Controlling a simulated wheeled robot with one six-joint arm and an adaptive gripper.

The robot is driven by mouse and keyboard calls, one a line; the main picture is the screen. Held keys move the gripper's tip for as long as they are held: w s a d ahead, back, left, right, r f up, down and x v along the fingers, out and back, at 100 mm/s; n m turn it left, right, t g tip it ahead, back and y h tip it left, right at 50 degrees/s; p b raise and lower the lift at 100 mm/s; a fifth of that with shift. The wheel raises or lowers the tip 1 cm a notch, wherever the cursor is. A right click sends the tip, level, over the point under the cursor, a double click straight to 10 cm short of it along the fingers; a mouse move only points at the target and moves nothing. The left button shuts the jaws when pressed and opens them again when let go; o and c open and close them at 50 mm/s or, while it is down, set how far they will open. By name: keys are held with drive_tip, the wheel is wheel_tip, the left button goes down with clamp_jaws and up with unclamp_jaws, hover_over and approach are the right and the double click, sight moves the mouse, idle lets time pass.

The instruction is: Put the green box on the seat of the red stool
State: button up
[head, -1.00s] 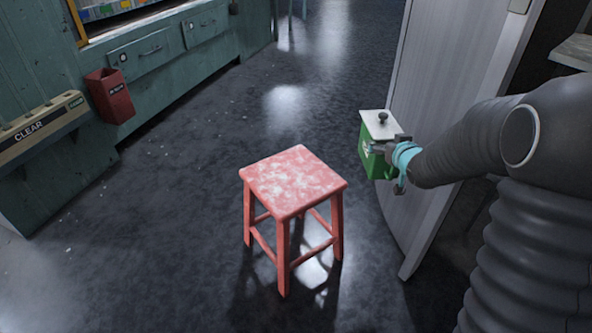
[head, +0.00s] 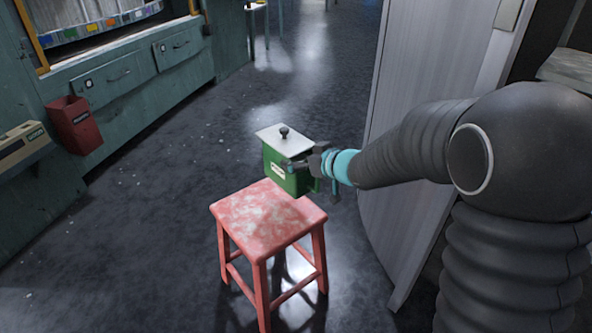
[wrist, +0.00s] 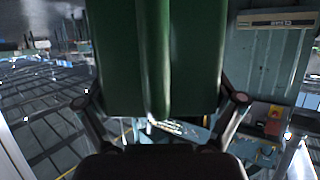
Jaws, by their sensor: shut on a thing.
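The green box (head: 283,178) has a pale lid with a dark knob and a small label on its front. My gripper (head: 302,168) is shut on it from the right in the head view. The box looks upright, near the far right edge of the red stool's seat (head: 262,222); I cannot tell for certain whether it is above the seat or behind it. The seat is worn with pale patches and otherwise bare. In the wrist view the green box (wrist: 190,60) fills the upper middle, with my gripper's fingers (wrist: 160,105) on both sides of it.
A grey panel (head: 415,120) stands to the right, close to my arm. A teal cabinet (head: 125,80) with a red bin (head: 75,124) runs along the left. The dark floor (head: 130,240) around the stool is clear.

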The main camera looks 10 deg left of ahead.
sight(297, 185)
drive_tip(key=s+a+f+b, duration=0.2)
drive_tip(key=a+f+b, duration=0.1)
drive_tip(key=a+f, duration=0.5)
drive_tip(key=shift+a+f, duration=0.3)
drive_tip(key=shift+f, duration=0.3)
drive_tip(key=shift+s+f, duration=0.1)
drive_tip(key=o, duration=1.4)
drive_tip(key=shift+f, duration=0.2)
drive_tip(key=shift+o, duration=0.3)
drive_tip(key=v, duration=1.2)
drive_tip(key=shift+r+p, duration=0.25)
drive_tip(key=shift+p, duration=0.2)
